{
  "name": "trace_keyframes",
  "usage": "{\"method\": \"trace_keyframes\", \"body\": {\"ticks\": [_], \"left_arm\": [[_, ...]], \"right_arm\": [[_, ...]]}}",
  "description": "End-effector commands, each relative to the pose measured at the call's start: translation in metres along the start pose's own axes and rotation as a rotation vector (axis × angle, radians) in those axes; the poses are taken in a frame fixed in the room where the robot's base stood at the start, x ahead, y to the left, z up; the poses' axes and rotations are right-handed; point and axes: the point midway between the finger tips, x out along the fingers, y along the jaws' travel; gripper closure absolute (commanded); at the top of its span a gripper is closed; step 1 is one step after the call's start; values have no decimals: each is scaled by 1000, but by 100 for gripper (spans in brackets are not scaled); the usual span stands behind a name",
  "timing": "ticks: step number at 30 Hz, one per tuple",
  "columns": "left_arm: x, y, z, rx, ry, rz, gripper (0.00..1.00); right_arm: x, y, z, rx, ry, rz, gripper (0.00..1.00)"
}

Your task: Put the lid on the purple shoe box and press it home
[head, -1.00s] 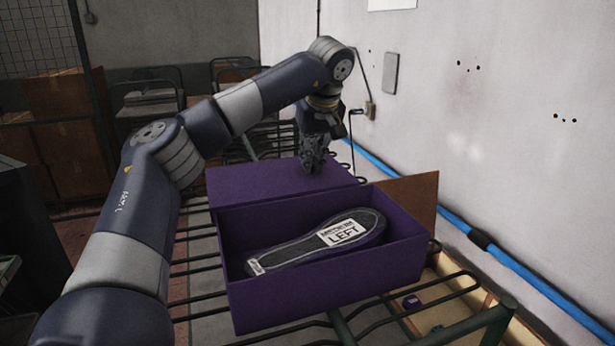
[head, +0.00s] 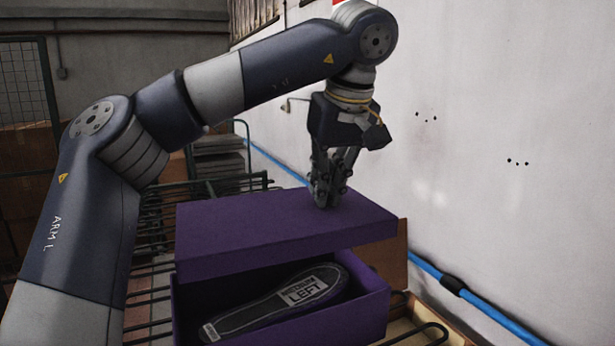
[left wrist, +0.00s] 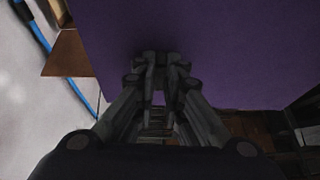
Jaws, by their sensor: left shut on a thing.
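The purple lid (head: 265,232) is raised above the purple shoe box (head: 345,325), over its back part, with a gap between them at the front. My left gripper (head: 327,198) comes down from above and is shut on the lid near its far edge, right of the middle. The left wrist view shows the fingers (left wrist: 158,85) against the purple lid (left wrist: 205,45). The box is open at the front, and a dark shoe sole (head: 270,308) with a white "LEFT" label lies inside. The lid hides the back of the box. My right gripper is not in view.
The box stands on a dark wire rack (head: 150,290). A brown board (head: 393,255) rises at the box's right. A white wall (head: 500,200) with a blue pipe (head: 480,305) runs along the right side.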

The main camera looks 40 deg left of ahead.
Motion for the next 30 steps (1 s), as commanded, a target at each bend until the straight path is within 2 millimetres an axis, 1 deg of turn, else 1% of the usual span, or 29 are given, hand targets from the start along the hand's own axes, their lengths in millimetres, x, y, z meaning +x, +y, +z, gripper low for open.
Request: {"method": "trace_keyframes", "body": {"ticks": [1,3,6,9,14,17,30], "left_arm": [[-6,-6,11,-1,4,-1,100],[-11,-12,25,-10,3,-4,100],[-15,-21,40,-23,2,-9,100],[-17,-26,49,-33,0,-13,100],[-16,-30,56,-40,-1,-15,100],[-12,-30,57,-40,-1,-15,100],[15,-30,68,-41,0,-14,100]], "right_arm": [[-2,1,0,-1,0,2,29],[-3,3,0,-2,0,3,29],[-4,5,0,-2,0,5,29],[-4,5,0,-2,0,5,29],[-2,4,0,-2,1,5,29],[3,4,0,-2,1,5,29],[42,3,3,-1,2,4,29]]}}
